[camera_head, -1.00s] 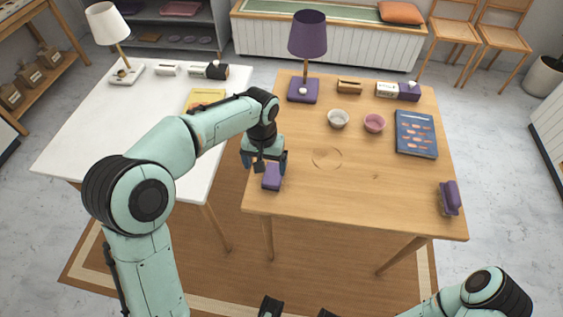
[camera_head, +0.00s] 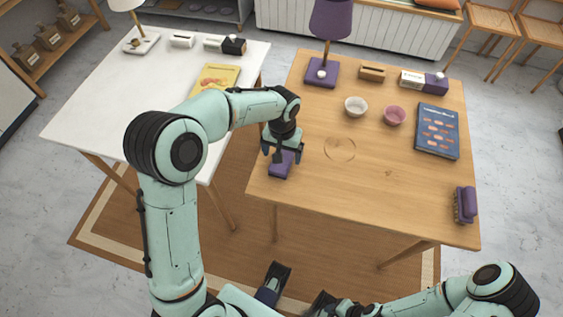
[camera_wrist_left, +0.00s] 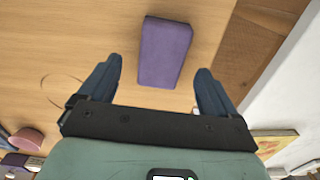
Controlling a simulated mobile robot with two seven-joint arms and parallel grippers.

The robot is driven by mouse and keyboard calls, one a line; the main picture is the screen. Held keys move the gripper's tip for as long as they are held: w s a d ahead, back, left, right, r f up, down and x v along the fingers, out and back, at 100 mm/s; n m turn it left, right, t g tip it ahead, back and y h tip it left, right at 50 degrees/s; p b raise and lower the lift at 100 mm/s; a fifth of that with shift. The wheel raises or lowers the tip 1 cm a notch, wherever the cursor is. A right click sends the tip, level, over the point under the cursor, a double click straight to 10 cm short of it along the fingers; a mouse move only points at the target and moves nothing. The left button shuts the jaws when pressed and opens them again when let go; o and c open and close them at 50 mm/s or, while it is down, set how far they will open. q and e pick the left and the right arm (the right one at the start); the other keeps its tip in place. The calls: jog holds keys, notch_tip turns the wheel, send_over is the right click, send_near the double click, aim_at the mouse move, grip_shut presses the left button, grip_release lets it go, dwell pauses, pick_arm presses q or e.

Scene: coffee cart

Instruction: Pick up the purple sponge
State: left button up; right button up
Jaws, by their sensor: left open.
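The purple sponge (camera_head: 280,171) is a small block lying flat on the wooden table (camera_head: 360,205), near its front left corner. My left gripper (camera_head: 282,153) is open right over the sponge, pointing down, and partly covers it in the head view. In the left wrist view the sponge (camera_wrist_left: 165,50) shows ahead and between the two spread fingers (camera_wrist_left: 160,70), with a gap on each side. No contact shows.
A purple lamp (camera_head: 322,72), white bowl (camera_head: 355,107), pink bowl (camera_head: 395,115) and blue book (camera_head: 437,130) are farther back. A white table (camera_head: 90,105) is at left. The wood right of the sponge is clear.

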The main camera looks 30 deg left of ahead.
pick_arm(q)
notch_tip(320, 180, down, 4)
jog(key=shift+a+f, duration=0.1)
jog(key=shift+f, duration=0.15)
jog(key=c, duration=1)
jog(key=shift+r, duration=0.15)
notch_tip(320, 180, up, 20)
jog(key=shift+f+p, duration=0.1)
jog(key=shift+p, duration=1.1)
